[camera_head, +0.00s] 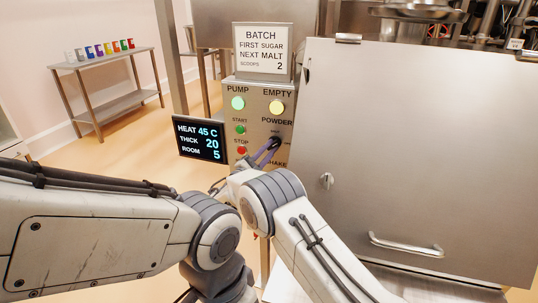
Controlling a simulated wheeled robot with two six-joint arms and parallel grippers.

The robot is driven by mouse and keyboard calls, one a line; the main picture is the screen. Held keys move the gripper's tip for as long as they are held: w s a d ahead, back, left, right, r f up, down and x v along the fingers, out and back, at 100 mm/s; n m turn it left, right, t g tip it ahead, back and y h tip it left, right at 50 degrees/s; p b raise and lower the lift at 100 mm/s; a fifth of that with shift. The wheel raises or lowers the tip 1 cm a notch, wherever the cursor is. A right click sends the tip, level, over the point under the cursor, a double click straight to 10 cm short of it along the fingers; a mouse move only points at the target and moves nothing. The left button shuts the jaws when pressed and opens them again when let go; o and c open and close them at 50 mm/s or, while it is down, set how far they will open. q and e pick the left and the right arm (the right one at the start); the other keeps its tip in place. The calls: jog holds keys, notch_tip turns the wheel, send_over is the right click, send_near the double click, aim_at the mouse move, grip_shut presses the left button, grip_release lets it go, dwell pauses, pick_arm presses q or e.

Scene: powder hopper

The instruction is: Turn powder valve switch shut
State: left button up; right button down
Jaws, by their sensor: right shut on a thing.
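The powder valve switch (276,140) is a dark knob under the POWDER label on the grey control panel (255,105). My right gripper (268,149) reaches up to the panel from below and is shut on this switch. Its fingers cover part of the knob, so the exact angle of the knob is hard to read. My left arm comes in from the left and bends down at the bottom middle. Its gripper does not show.
The panel has lit PUMP (238,103) and EMPTY (276,107) lamps and START and STOP buttons. A display (201,138) reads HEAT 45 C, THICK 20, ROOM 5. A batch sign (262,50) stands above. A large steel cabinet (420,150) closes off the right.

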jog(key=n+t, duration=0.1)
jog(key=n, duration=0.1)
jog(key=n+y, duration=0.1)
jog(key=n, duration=0.1)
jog(key=n+t, duration=0.1)
jog(key=n, duration=0.1)
jog(key=shift+s+f+t+y+b, duration=0.15)
jog(key=shift+f+t+y+b, duration=0.15)
jog(key=shift+f+y+b, duration=0.1)
jog(key=n+t+y, duration=0.1)
jog(key=n, duration=0.3)
jog(key=n+t+y, duration=0.1)
jog(key=n+y, duration=0.1)
jog(key=n, duration=0.2)
jog(key=shift+d, duration=0.15)
jog(key=shift+y, duration=0.4)
jog(key=c, duration=0.8)
grip_release()
jog(key=shift+r, duration=0.1)
jog(key=v, duration=1)
jog(key=shift+s, duration=0.25)
